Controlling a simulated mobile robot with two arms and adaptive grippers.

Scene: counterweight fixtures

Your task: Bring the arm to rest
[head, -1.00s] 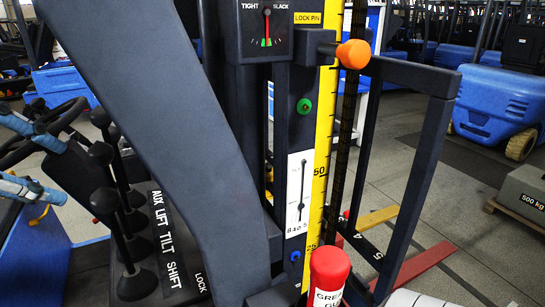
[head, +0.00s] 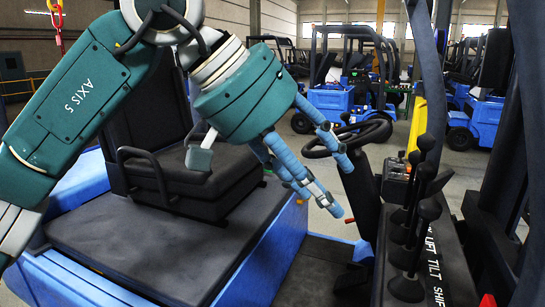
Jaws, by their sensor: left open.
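My left arm, teal and marked "AXIS 5", comes in from the left in the head view and bends over the forklift's seat (head: 205,178). My left gripper (head: 346,190) has blue fingers spread apart, pointing down and right, with nothing between them. In the picture it lies just left of and below the black steering wheel (head: 350,137). I cannot tell whether a finger touches the wheel. My right gripper is not in view.
Black-knobbed levers (head: 408,286) stand on a console at the right, beside dark mast uprights. The blue forklift body (head: 85,280) fills the lower left. More blue forklifts (head: 342,104) are parked behind. A chain with a red hook (head: 57,18) hangs at the upper left.

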